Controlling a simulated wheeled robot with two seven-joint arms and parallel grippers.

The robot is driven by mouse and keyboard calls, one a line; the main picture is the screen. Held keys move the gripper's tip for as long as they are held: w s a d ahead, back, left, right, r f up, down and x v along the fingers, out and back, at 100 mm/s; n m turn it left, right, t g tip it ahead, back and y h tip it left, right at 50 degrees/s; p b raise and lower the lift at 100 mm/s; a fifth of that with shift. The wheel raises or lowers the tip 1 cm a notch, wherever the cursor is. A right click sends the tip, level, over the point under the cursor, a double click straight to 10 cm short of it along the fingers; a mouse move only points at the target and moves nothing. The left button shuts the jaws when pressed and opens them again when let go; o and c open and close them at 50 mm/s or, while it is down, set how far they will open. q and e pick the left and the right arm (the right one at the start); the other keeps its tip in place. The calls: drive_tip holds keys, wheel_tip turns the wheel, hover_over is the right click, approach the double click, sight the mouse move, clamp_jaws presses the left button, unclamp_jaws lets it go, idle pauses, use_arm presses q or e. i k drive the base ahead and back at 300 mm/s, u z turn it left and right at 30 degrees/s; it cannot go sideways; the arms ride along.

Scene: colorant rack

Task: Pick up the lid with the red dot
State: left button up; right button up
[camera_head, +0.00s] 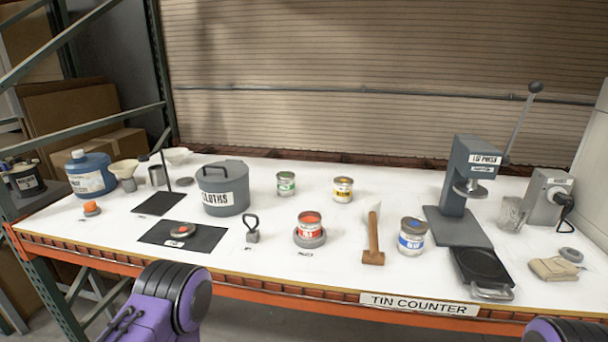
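A small round grey lid-like disc with a reddish patch on top (183,230) lies on a black mat (212,240) at the front left of the counter. An open tin with a red label and orange-red contents (310,229) stands on a grey round base to the right. Neither gripper is in view; only purple and black parts of my arms show at the bottom edge.
A grey CLOTHS pot (223,188) stands behind the mat. The counter's orange front rail (130,262) lies between my arms and the objects.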

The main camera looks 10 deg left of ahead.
sight(184, 230)
drive_tip(key=u, duration=1.2)
